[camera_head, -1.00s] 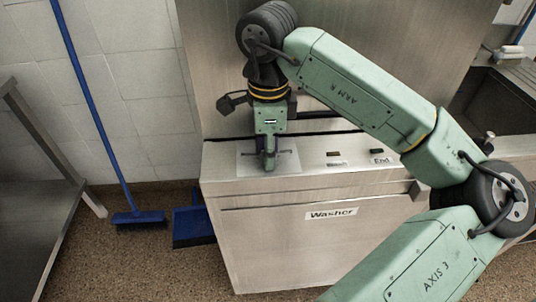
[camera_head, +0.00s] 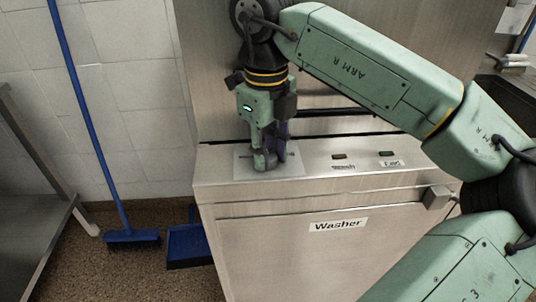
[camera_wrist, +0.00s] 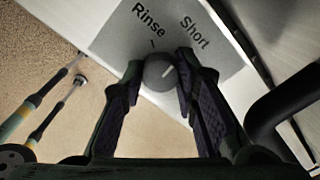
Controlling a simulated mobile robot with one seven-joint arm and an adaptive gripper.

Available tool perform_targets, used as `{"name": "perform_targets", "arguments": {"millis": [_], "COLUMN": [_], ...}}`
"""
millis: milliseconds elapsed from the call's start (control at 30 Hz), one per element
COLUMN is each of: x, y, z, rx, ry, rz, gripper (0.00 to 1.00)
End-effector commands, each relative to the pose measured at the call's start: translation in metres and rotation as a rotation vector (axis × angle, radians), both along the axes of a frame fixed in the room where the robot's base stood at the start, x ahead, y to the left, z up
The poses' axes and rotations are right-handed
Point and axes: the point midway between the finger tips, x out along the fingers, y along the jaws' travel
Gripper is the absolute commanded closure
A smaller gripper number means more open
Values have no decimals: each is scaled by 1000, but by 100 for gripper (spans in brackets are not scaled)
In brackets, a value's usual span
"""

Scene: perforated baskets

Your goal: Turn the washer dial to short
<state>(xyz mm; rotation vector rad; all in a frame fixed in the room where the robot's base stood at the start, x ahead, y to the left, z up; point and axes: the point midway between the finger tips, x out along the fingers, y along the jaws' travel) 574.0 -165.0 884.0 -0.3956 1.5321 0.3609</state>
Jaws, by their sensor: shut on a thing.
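The washer (camera_head: 290,240) stands in front of me, with a pale label plate (camera_head: 292,172) on its top ledge. In the wrist view the dial (camera_wrist: 158,72) is a round grey knob with a light pointer line. The plate shows the words "Rinse" (camera_wrist: 149,20) and "Short" (camera_wrist: 194,33). The pointer line leans up and right, between a tick near "Rinse" and the word "Short". My gripper (camera_head: 268,160) is down on the plate, and in the wrist view its fingers (camera_wrist: 160,75) are shut on the dial, one on each side. The fingers hide part of the plate.
Two small buttons (camera_head: 340,156) (camera_head: 387,153) with labels sit right of the plate. A blue broom (camera_head: 130,237) and a blue dustpan (camera_head: 187,245) are on the floor at left. A metal table (camera_head: 35,200) stands at far left.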

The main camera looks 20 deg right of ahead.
Motion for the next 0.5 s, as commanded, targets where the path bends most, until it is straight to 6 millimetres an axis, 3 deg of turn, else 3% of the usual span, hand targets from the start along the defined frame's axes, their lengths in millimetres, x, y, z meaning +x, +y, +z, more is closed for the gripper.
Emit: {"name": "perform_targets", "arguments": {"millis": [500], "x": [0], "y": [0], "z": [1], "rx": [0], "ry": [-2], "rz": [-84], "gripper": [100]}}
